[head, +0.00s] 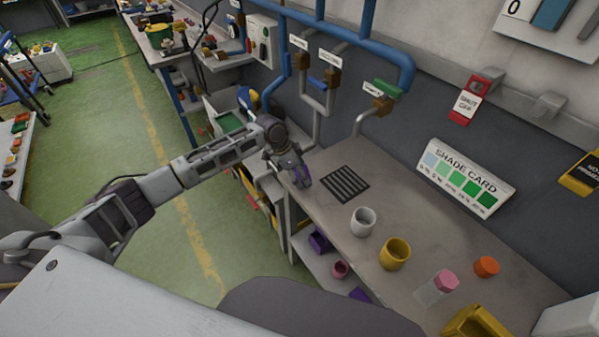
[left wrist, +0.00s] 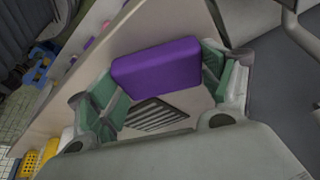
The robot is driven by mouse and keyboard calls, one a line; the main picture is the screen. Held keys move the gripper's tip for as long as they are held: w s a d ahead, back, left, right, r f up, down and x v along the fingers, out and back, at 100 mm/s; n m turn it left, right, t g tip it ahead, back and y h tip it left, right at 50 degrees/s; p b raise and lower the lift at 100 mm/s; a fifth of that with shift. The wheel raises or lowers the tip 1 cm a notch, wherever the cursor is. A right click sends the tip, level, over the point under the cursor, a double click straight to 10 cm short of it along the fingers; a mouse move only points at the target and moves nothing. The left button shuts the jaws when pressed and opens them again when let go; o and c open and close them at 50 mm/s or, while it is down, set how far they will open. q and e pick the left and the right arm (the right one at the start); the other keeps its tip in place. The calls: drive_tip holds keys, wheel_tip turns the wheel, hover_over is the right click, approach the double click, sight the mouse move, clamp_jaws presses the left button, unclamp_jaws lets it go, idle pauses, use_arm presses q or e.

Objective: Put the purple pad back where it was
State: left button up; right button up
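The purple pad (left wrist: 158,68) is a rounded block between the green-lined fingertips of my left gripper (left wrist: 160,85) in the left wrist view. The fingers appear to bear on its two ends. In the head view my left gripper (head: 298,178) points down at the left end of the grey bench (head: 315,222), with a little purple showing between its fingers. A dark slotted grille (head: 345,184) lies on the bench just right of the gripper; it also shows below the pad in the left wrist view (left wrist: 155,115). Whether the pad touches the bench is unclear. My right gripper is out of view.
A white cup (head: 363,221), a yellow cup (head: 394,253), a pink-topped clear container (head: 436,287) and an orange cylinder (head: 486,266) stand along the bench. A shade card (head: 466,177) leans behind. Pipes (head: 318,97) rise beyond the gripper. Purple and pink items (head: 319,241) sit on the lower shelf.

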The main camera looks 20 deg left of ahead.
use_arm(q)
drive_tip(key=o, duration=0.4)
drive_tip(key=shift+r, duration=0.2)
drive_tip(key=shift+b+v, duration=0.35)
drive_tip(key=shift+v, duration=5.55)
drive_tip(key=shift+w, duration=0.1)
